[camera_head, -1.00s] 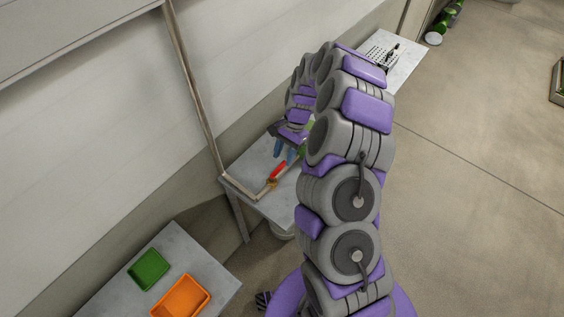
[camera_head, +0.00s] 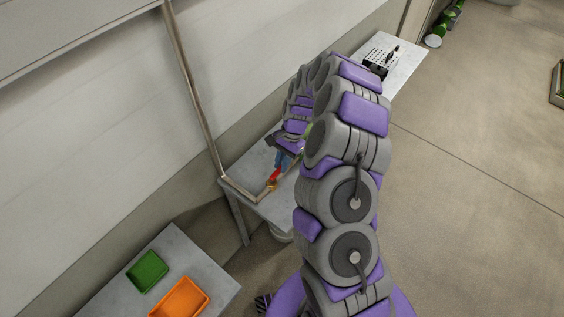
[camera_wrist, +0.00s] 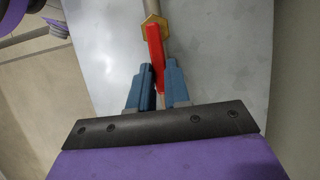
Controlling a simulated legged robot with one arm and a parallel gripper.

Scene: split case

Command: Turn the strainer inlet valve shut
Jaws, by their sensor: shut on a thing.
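The strainer inlet valve has a red lever handle (camera_wrist: 155,50) on a brass hex body (camera_wrist: 157,26), set on a pipe at the top of the wrist view. In the head view the red handle (camera_head: 275,174) and the brass body (camera_head: 271,184) show above the grey table. My gripper (camera_wrist: 159,82) has its blue fingers on either side of the handle's near end and is shut on it. In the head view my gripper (camera_head: 284,160) is partly hidden by my arm. The rest of the valve line to the right is behind my arm.
A metal pipe (camera_head: 190,85) runs down the wall and bends along the grey table (camera_head: 252,166). A green tray (camera_head: 148,271) and an orange tray (camera_head: 180,298) sit on a nearer table. A perforated box (camera_head: 377,63) stands on the far table.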

